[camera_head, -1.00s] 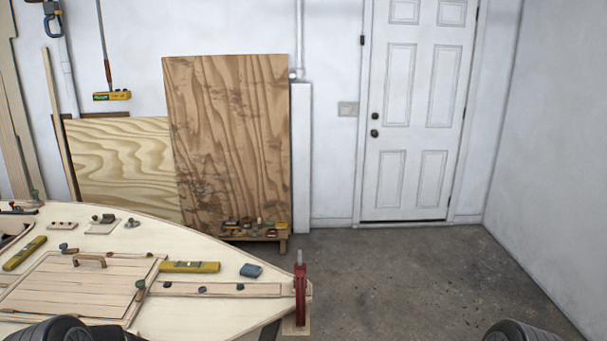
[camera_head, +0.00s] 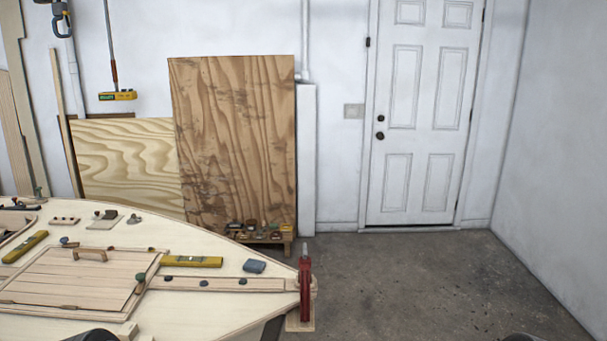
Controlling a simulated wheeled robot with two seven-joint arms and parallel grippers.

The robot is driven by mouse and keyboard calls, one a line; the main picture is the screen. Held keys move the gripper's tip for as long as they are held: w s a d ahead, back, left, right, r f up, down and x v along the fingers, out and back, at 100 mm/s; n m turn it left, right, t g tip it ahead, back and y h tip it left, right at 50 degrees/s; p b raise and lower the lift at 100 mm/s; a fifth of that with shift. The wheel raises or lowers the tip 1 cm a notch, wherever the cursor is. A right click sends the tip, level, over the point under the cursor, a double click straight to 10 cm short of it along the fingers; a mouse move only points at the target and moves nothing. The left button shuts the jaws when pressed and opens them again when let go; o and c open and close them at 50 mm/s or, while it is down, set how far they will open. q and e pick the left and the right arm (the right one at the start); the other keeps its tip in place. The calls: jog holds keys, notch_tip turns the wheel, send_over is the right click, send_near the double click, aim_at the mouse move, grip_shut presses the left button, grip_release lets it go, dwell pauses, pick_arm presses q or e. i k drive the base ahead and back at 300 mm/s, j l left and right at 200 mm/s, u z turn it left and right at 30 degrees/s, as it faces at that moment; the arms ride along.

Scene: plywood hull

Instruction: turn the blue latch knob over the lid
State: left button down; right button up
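The slatted wooden lid (camera_head: 70,282) with a small bar handle (camera_head: 90,255) lies on the pale plywood hull deck (camera_head: 185,318) at the lower left. Neither of my grippers is in view; only dark rounded parts of my arms show at the bottom edge.
Yellow levels (camera_head: 192,261) (camera_head: 25,246) and a blue block (camera_head: 254,266) lie on the deck. A red clamp (camera_head: 305,288) stands at the hull's tip. The concrete floor (camera_head: 430,280) at right is clear.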

aim_at(63, 240)
jog(key=u, duration=1.35)
jog(key=i+l+z, duration=0.25)
jog(key=l+z, duration=0.25)
jog(key=l, duration=0.15)
jog(key=i+l+z, duration=1.45)
jog(key=i+u, duration=0.5)
jog(key=i, duration=0.5)
jog(key=i+u, duration=0.3)
jog(key=i, duration=0.15)
jog(key=i+u, duration=0.3)
jog(key=i, duration=0.2)
jog(key=i+l+u, duration=0.3)
jog(key=i, duration=0.15)
jog(key=i+l+u, duration=0.2)
jog(key=i+u, duration=0.15)
jog(key=i+l+u, duration=0.15)
jog(key=i+u, duration=0.3)
jog(key=i+l+u, duration=0.25)
jog(key=i+u, duration=0.2)
jog(key=i+l+u, duration=0.35)
jog(key=u, duration=0.15)
jog(key=i+l+u, duration=0.25)
jog(key=l+u, duration=0.2)
jog(key=l, duration=0.15)
